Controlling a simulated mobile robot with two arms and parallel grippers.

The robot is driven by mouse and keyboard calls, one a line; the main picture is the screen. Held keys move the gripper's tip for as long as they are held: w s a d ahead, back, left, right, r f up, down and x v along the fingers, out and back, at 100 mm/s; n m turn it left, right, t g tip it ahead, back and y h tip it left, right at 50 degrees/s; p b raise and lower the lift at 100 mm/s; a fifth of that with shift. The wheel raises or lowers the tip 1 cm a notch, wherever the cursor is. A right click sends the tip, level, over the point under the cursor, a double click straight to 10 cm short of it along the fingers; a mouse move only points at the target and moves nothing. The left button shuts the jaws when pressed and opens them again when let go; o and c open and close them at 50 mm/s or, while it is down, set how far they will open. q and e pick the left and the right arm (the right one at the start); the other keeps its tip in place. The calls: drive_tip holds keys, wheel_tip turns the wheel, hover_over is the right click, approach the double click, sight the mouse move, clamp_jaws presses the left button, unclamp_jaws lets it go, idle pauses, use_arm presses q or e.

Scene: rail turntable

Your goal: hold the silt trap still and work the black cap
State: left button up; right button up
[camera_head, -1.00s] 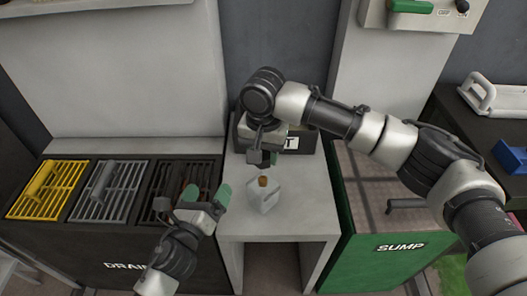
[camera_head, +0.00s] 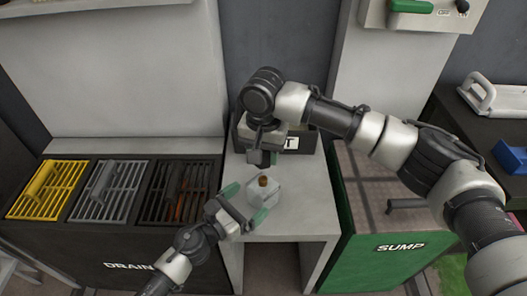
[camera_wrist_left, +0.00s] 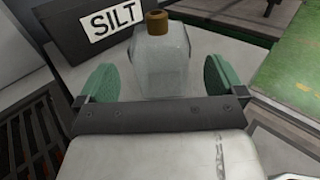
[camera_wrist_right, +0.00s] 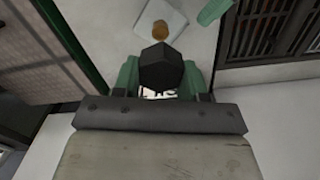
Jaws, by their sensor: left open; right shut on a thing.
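The silt trap (camera_head: 265,193) is a clear, pale, faceted bottle with a brown neck, standing upright on the grey stand. My left gripper (camera_head: 246,204) is open, its green fingers on either side of the bottle; in the left wrist view (camera_wrist_left: 160,82) the trap (camera_wrist_left: 160,68) stands between them with gaps visible. My right gripper (camera_head: 264,160) is above and behind the trap. In the right wrist view its fingers (camera_wrist_right: 157,76) are shut on the black cap (camera_wrist_right: 160,68), a dark faceted piece, apart from the brown neck (camera_wrist_right: 160,29).
A dark box labelled SILT (camera_wrist_left: 88,32) stands behind the trap. Drain grates (camera_head: 118,190) lie to the left, a green SUMP bin (camera_head: 385,262) to the right. The stand's front top (camera_head: 290,222) is clear.

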use_arm(q)
drive_tip(key=shift+x, duration=2.75)
drive_tip(key=shift+c, duration=0.2)
drive_tip(key=c, duration=1.3)
use_arm(e)
drive_tip(key=shift+f, duration=0.15)
drive_tip(key=shift+f, duration=1.7)
